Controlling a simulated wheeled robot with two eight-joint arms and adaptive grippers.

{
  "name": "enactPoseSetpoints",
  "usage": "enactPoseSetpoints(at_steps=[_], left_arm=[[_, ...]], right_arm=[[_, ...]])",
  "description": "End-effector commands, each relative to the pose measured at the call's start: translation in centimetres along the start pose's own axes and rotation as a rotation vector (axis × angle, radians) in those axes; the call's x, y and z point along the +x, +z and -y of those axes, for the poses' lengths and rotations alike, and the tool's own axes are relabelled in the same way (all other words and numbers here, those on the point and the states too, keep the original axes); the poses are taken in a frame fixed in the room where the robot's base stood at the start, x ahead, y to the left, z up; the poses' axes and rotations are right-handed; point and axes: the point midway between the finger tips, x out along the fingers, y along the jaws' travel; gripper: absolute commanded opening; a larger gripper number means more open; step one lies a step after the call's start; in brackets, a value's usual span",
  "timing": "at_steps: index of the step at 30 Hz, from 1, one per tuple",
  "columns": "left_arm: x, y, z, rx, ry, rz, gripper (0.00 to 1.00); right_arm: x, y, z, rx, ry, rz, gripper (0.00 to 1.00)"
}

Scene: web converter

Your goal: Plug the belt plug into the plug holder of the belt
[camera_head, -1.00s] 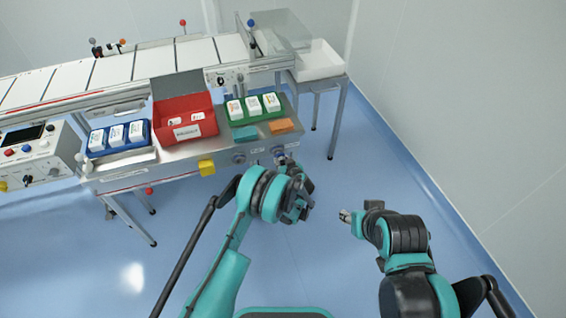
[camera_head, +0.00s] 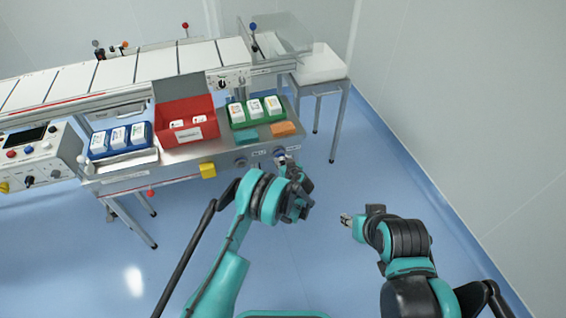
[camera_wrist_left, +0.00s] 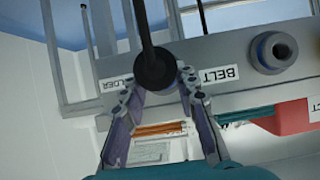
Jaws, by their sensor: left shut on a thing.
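My left gripper (camera_head: 284,163) is at the front panel (camera_head: 220,165) of the belt machine. In the left wrist view it (camera_wrist_left: 159,85) is shut on the black belt plug (camera_wrist_left: 155,68), with a black cable (camera_wrist_left: 145,22) running from it. The plug is in front of the panel between an upside-down "BELT" label (camera_wrist_left: 219,75) and a partly hidden "HOLDER" label (camera_wrist_left: 115,82). Any socket behind the plug is hidden, and I cannot tell whether the plug is seated. A grey round socket (camera_wrist_left: 272,52) beside it is empty. My right gripper (camera_head: 346,219) hangs away from the machine; its fingers are too small to judge.
Above the panel stand a red bin (camera_head: 187,122), a green tray (camera_head: 237,124) with white boxes, and a blue tray (camera_head: 98,155). Orange (camera_head: 284,129) and teal (camera_head: 246,137) blocks lie near the edge. Floor around my right arm is clear.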

Motion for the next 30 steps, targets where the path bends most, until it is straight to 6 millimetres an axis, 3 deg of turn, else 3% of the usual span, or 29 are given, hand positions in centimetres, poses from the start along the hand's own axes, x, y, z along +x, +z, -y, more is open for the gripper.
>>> enactPoseSetpoints(at_steps=[14, 15, 17, 26, 30], left_arm=[[0.5, -0.3, 0.0, 0.0, 0.0, 0.0, 0.0], [0.5, -0.3, 0.0, 0.0, 0.0, 0.0, 0.37], [0.5, -0.3, 0.0, 0.0, 0.0, 0.0, 0.53], [0.4, -0.2, 0.0, 0.0, 0.0, 0.0, 0.53], [-0.7, -0.2, -0.1, 0.001, 0.001, 0.001, 0.53]], right_arm=[[0.0, 0.0, 0.0, 0.0, 0.0, 0.0, 0.4], [0.0, 0.0, 0.0, 0.0, 0.0, 0.0, 0.4], [0.0, 0.0, 0.0, 0.0, 0.0, 0.0, 0.4], [0.0, 0.0, 0.0, 0.0, 0.0, 0.0, 0.4], [0.0, 0.0, 0.0, 0.0, 0.0, 0.0, 0.4]])
